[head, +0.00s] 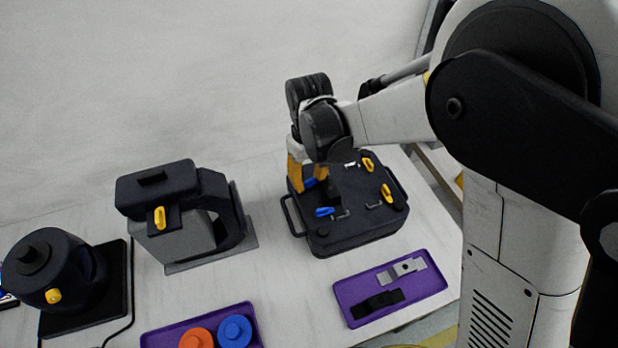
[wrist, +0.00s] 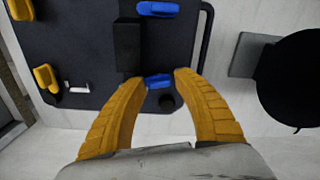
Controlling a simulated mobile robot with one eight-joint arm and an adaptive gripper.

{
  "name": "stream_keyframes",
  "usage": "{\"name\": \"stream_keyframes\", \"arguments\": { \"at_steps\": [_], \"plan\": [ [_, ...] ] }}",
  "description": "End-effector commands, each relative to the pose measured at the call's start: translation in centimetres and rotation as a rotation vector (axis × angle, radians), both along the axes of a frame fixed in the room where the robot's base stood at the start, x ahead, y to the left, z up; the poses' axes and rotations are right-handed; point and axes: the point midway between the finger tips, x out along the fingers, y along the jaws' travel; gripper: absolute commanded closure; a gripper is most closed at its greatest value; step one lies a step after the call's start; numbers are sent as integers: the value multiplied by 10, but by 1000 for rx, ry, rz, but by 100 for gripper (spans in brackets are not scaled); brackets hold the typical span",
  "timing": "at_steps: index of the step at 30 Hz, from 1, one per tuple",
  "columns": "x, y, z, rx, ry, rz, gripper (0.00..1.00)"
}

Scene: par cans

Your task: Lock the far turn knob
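A dark case (head: 345,240) on the table bears blue and yellow turn knobs on its top. The far blue knob (head: 309,183) is partly hidden by my gripper in the head view. In the wrist view the far blue knob (wrist: 158,80) lies crosswise between my yellow fingertips. My gripper (wrist: 161,80) is open, with a fingertip on each side of that knob and narrow gaps showing; I cannot tell whether either touches. The near blue knob (head: 325,212) also shows in the wrist view (wrist: 157,8). Two yellow knobs (head: 368,165) (head: 387,194) sit on the case's right side.
A black block (wrist: 128,46) stands on the case close to my left fingertip. The case has side handles (head: 291,216). A purple tray (head: 432,287) with flat pieces lies in front. A dark clamp-like fixture (head: 205,185) stands left, with bare table between.

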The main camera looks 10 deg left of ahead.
Motion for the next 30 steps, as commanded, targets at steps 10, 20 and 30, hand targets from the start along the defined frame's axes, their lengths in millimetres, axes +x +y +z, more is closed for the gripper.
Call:
{"name": "stream_keyframes", "arguments": {
  "at_steps": [10, 20, 30],
  "plan": [
    [0, 0, 4, 0, 0, 0, 64],
    [0, 0, 67, 0, 0, 0, 64],
    [0, 0, 117, 0, 0, 0, 64]
  ]
}}
